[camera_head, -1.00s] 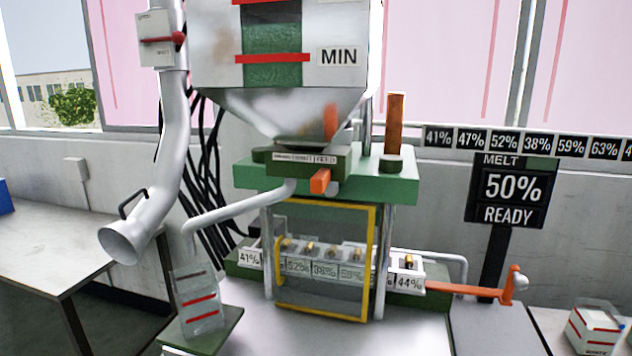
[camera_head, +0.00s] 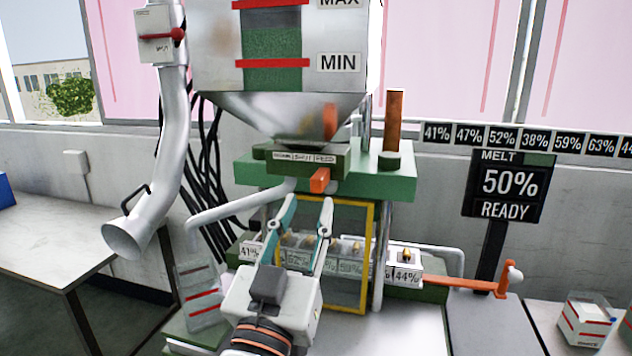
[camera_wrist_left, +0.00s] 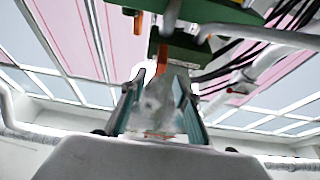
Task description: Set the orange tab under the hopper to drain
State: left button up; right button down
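The orange tab (camera_head: 320,180) sticks out from under the dark green block below the hopper (camera_head: 290,105), beneath the right part of a small label strip (camera_head: 304,158). The strip's lettering is too small to read surely. My left gripper (camera_head: 309,203) is open and empty, pointing up, with its fingertips just below the tab and slightly to its left. They look apart from it. In the left wrist view the orange tab (camera_wrist_left: 162,60) shows beyond and between the open fingers (camera_wrist_left: 158,85). My right gripper is out of view.
A bent pale pipe (camera_head: 235,208) runs from the block down left to a clear container (camera_head: 199,295). A yellow-framed guard (camera_head: 368,260) stands behind my gripper. An orange lever (camera_head: 470,285) is at right. The melt display (camera_head: 509,185) reads 50% READY.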

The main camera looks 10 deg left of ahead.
aim_at(316, 185)
pick_arm(q)
jog(key=p+x, duration=0.1)
jog(key=x, duration=0.4)
jog(key=shift+w+r, duration=0.1)
jog(key=shift+w, duration=0.05)
jog(key=shift+w+r+p, duration=0.15)
jog(key=shift+w+p, duration=0.15)
jog(key=shift+w, duration=0.35)
